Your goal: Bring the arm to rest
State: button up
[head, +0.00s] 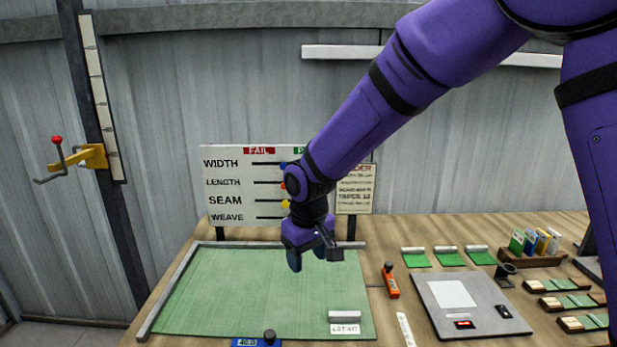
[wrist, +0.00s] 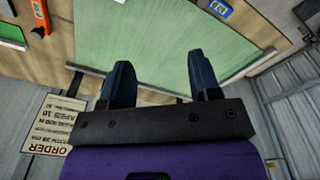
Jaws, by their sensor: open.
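My purple arm reaches in from the upper right in the head view and hangs down at the back of the table. My gripper (head: 310,260) is above the back right part of the green mat (head: 250,285), pointing down. In the wrist view its two dark fingers (wrist: 160,85) stand wide apart with nothing between them. The green mat also shows beyond the fingers in the wrist view (wrist: 165,45). The gripper hides the board's lower right part in the head view.
A board with WIDTH, LENGTH, SEAM and WEAVE rows (head: 240,190) stands behind the mat, beside an order sheet (head: 356,190). An orange tool (head: 390,280), a grey scale-like plate (head: 470,305) and several green swatches (head: 450,258) lie to the right. A grey block (head: 347,316) lies on the mat.

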jog(key=s+d+r+m+t, duration=0.1)
jog(key=s+d+r+m, duration=0.15)
jog(key=d+r, duration=0.55)
jog(key=s+d+r+m+t, duration=0.1)
jog(key=s+d+r, duration=0.3)
jog(key=d+r, duration=0.45)
jog(key=s+d+r+m+t, duration=0.2)
jog(key=s+d+m, duration=0.2)
jog(key=s+d, duration=1)
jog(key=shift+s+d, duration=0.25)
jog(key=shift+s, duration=1.7)
jog(key=shift+r, duration=0.1)
